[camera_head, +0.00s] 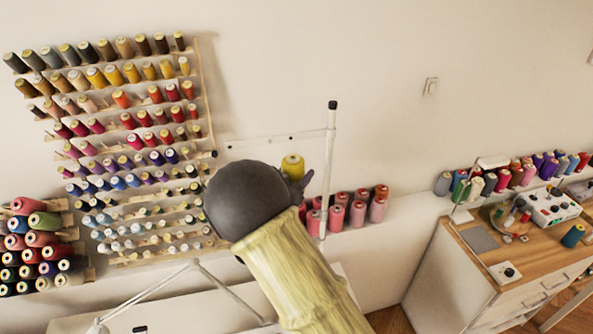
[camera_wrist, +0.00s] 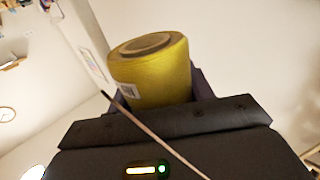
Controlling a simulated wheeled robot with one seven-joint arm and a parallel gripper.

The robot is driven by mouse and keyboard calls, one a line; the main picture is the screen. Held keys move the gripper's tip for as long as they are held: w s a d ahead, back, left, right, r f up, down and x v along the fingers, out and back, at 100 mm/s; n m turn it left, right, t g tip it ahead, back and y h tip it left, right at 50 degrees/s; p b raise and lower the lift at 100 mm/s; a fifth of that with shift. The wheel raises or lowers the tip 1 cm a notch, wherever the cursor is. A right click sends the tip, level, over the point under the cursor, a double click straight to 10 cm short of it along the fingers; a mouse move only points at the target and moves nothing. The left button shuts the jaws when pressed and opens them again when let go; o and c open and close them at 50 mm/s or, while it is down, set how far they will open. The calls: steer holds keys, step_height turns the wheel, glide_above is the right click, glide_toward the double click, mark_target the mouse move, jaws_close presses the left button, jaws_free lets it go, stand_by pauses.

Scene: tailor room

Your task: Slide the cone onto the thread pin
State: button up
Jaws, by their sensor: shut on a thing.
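A yellow thread cone (camera_head: 292,167) is held in my gripper (camera_head: 301,180), in the air before the wall. In the wrist view the yellow cone (camera_wrist: 150,80) fills the space between the dark fingers, its ringed end facing up and slightly tilted. My gripper's fingers in the head view are mostly hidden behind my dark round wrist joint. A wall rack (camera_head: 208,110) to the left carries rows of pins, most with cones on them. The cone is right of the rack and apart from it. Which pin is free is too small to tell.
A white pole (camera_head: 329,165) with a black tip stands just right of the cone. Pink and red cones (camera_head: 357,213) stand on a ledge behind. Stacked cones (camera_head: 38,240) are at far left. A wooden sewing table (camera_head: 510,248) is at right.

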steer(key=shift+f, duration=0.25)
steer(key=shift+f+b, duration=1.65)
steer(key=shift+f, duration=0.6)
steer(key=shift+s+a, duration=0.1)
steer(key=shift+f, duration=0.25)
steer(key=shift+f+b, duration=0.1)
steer(key=shift+b, duration=0.2)
steer(key=shift+f, duration=0.1)
steer(key=shift+f+b, duration=0.8)
steer(key=shift+f, duration=0.1)
steer(key=shift+f, duration=0.2)
